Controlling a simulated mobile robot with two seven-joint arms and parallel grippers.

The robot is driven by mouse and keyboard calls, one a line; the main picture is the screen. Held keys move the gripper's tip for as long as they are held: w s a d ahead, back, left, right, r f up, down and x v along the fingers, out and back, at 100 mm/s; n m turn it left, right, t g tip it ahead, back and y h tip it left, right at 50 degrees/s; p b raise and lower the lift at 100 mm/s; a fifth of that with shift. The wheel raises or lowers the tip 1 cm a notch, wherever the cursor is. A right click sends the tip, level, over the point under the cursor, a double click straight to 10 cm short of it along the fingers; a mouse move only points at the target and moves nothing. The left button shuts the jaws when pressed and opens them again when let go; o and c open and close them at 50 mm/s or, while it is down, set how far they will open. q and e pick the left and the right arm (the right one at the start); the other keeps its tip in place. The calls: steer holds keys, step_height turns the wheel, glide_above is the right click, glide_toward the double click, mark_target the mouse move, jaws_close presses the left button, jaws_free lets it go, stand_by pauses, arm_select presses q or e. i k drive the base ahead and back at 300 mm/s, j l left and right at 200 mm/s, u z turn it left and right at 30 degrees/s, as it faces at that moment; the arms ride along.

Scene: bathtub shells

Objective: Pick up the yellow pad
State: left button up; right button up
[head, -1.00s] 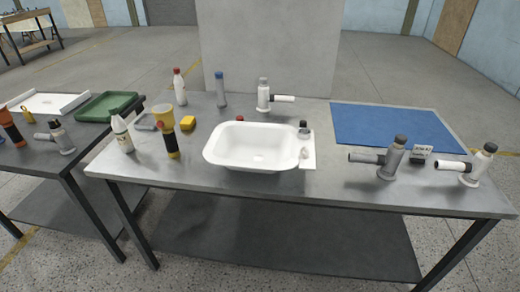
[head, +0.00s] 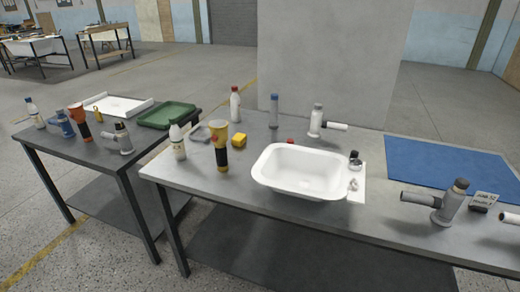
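The yellow pad (head: 239,140) is a small yellow block lying on the metal table (head: 330,222). It sits behind and to the right of a yellow-and-black flashlight-like tool (head: 221,148), and left of the white basin (head: 305,172). Its top and front show clear of other things. Neither of my grippers is in the head view.
A white bottle (head: 178,142) and a grey ring-like item (head: 201,134) stand left of the pad. A red-capped bottle (head: 235,104) and a blue-topped one (head: 274,111) are behind. A blue mat (head: 450,165) lies right. A second table (head: 85,150) stands left, with a green tray (head: 167,115).

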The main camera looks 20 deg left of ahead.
mark_target(239, 139)
steer(key=i+j, duration=0.3)
steer(key=i, duration=0.15)
steer(key=i+j, duration=0.25)
steer(key=i, duration=0.2)
steer(key=j+u, duration=0.45)
steer(key=j, duration=0.2)
steer(key=k, duration=0.05)
